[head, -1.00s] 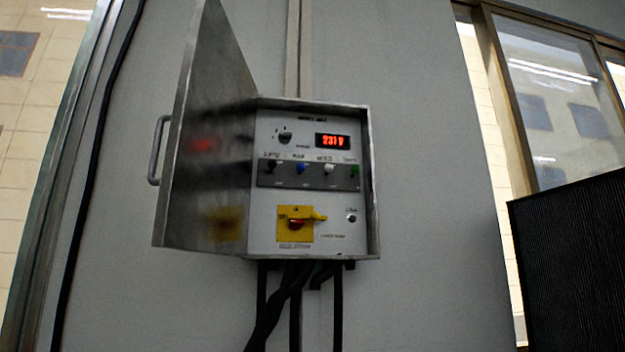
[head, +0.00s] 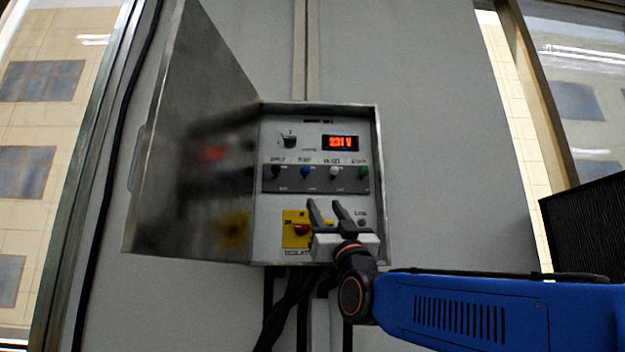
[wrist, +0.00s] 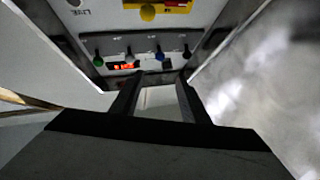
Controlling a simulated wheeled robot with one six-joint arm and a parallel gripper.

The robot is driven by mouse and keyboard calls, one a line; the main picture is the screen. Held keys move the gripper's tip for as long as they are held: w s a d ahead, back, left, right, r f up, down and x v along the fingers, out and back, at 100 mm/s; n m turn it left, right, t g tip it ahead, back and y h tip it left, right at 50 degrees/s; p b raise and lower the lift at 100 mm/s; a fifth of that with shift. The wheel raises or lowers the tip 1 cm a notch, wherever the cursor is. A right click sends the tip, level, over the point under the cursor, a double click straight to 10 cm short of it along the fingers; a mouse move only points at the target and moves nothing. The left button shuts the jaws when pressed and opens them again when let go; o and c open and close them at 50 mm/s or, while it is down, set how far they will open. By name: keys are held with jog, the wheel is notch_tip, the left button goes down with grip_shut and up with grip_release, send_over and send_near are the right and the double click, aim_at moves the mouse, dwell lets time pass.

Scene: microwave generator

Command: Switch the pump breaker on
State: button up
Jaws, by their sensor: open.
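The open grey panel box (head: 382,180) on the wall holds a dark strip (head: 320,184) with a row of levers in black, blue, white and green. The blue lever (head: 305,172) is second from left, under a blurred label that may read PUMP; it also shows in the wrist view (wrist: 160,55), where the panel appears inverted. I cannot tell its on or off position. My gripper (head: 325,204) is open and empty, fingers pointing up, below the strip and in front of the yellow switch. Its fingers also show in the wrist view (wrist: 161,80), apart from the levers.
The metal door (head: 190,150) stands open on the left. A yellow rotary switch (head: 294,236) is partly hidden by my gripper. A red display (head: 340,142) and a knob (head: 289,140) sit above the levers. Black cables (head: 285,318) hang below.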

aim_at(306, 174)
jog(key=x, duration=1.7)
jog(key=shift+c, duration=0.5)
jog(key=c, duration=0.9)
